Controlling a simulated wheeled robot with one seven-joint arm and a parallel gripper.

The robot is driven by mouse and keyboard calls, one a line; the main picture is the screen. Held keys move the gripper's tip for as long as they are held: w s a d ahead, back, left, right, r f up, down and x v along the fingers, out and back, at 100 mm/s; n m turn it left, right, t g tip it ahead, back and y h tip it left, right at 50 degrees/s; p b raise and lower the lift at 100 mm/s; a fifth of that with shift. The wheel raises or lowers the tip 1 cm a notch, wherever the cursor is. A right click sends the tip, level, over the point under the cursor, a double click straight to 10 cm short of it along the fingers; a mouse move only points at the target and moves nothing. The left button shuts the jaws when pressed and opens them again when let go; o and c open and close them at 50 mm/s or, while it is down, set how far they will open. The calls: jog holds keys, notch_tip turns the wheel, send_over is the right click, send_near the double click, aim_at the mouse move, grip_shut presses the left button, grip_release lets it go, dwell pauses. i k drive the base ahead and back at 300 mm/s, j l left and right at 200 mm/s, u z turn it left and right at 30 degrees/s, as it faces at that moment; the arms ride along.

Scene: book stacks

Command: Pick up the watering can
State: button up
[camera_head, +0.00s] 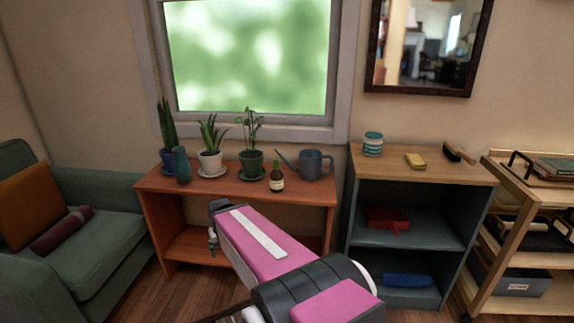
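The dark grey watering can (312,165) stands upright at the right end of the reddish wooden table (160,183) under the window. Its thin spout points left and its handle is on the right. My pink and black arm reaches up from the bottom of the head view. My gripper (212,242) is at the arm's far end, below and left of the can and in front of the table, apart from the can. It is small and partly hidden by the arm, so its opening cannot be told.
A shelf unit (425,168) stands to the right, a green sofa (90,260) to the left.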

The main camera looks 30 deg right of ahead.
aim_at(310, 167)
jog(key=z, duration=1.15)
